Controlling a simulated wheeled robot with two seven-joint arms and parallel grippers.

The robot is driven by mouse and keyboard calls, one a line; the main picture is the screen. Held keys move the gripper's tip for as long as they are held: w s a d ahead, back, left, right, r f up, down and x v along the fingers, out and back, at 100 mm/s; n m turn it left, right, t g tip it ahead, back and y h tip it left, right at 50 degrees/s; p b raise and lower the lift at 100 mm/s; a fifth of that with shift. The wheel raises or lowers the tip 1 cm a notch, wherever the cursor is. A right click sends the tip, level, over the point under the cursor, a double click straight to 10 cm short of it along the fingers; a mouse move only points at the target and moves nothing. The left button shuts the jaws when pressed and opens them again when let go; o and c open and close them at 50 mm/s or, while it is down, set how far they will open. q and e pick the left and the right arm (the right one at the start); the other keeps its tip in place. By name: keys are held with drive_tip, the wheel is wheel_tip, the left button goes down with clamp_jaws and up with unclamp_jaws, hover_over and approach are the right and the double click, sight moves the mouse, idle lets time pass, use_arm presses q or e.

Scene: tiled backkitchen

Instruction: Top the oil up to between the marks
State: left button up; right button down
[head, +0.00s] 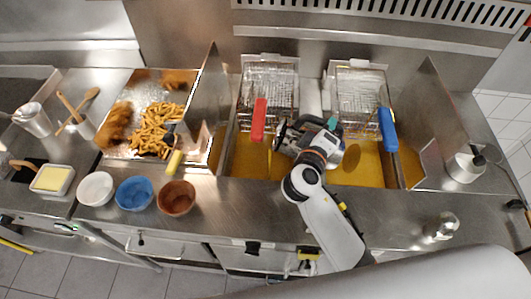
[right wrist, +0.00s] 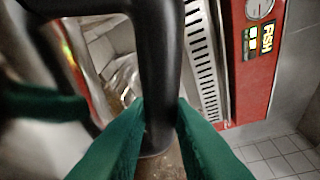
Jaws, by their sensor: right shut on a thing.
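The fryer has two wells of golden oil, the left well (head: 247,162) and the right well (head: 373,168). The level marks cannot be made out. My right gripper (head: 333,124) is over the fryer between the wells. In the right wrist view its green fingers (right wrist: 160,125) are shut on a black upright handle (right wrist: 158,65). The handle belongs to a vessel that is mostly out of view there; my wrist hides much of it in the head view. A thin yellow streak shows by the left well, but I cannot tell if it is pouring oil. My left gripper is not in view.
A red-handled basket (head: 268,90) and a blue-handled basket (head: 358,92) hang at the back of the wells. Left are a tray of fried food (head: 122,152) and white (head: 95,188), blue (head: 134,193) and brown bowls (head: 176,197). A metal pot (head: 463,167) stands right.

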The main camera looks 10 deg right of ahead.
drive_tip(key=shift+r, duration=0.1)
idle(0.4)
drive_tip(key=shift+s+d+f+m+y, duration=0.15)
drive_tip(key=shift+d+m, duration=0.2)
drive_tip(key=shift+d, duration=0.05)
drive_tip(key=shift+s+d+f+m+y, duration=0.1)
drive_tip(key=shift+d+f+m+y, duration=0.05)
drive_tip(key=shift+d+m, duration=0.2)
drive_tip(key=shift+s+d+f+m+b, duration=0.1)
drive_tip(key=shift+d+f+m+b, duration=0.25)
drive_tip(key=shift+f+m+b, duration=0.1)
drive_tip(key=shift+d+y, duration=0.25)
drive_tip(key=shift+y, duration=0.15)
drive_tip(key=shift+s+f+m, duration=0.1)
drive_tip(key=shift+m, duration=0.15)
drive_tip(key=shift+s+d+f+m+y, duration=0.15)
drive_tip(key=shift+d+f+m+y, duration=0.1)
drive_tip(key=shift+d+m+y, duration=0.4)
drive_tip(key=shift+a+f+m, duration=0.1)
drive_tip(key=shift+m, duration=0.15)
